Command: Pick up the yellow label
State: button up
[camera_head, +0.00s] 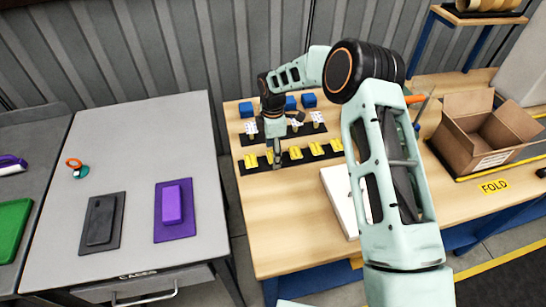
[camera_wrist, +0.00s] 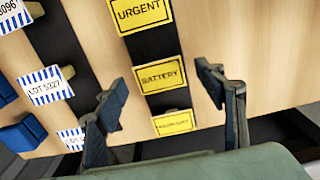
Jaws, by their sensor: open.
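Several yellow labels lie in a row on a dark strip on the wooden table, including one (camera_head: 295,153) just right of my gripper in the head view. My gripper (camera_head: 277,163) is over the left end of the row. In the wrist view my open gripper (camera_wrist: 160,82) has its fingers on either side of the "BATTERY" label, with nothing held. The gripper's body partly hides the row's left end in the head view.
White blue-striped lot labels (camera_wrist: 46,84) stand in a row behind, with blue blocks (camera_head: 308,100) farther back. An open carton (camera_head: 484,135) and a white flat item (camera_head: 342,200) lie to the right. The table's front left is clear.

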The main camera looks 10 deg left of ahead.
jog(key=c, duration=0.8)
jog(key=shift+o, duration=0.2)
jog(key=shift+r, duration=0.2)
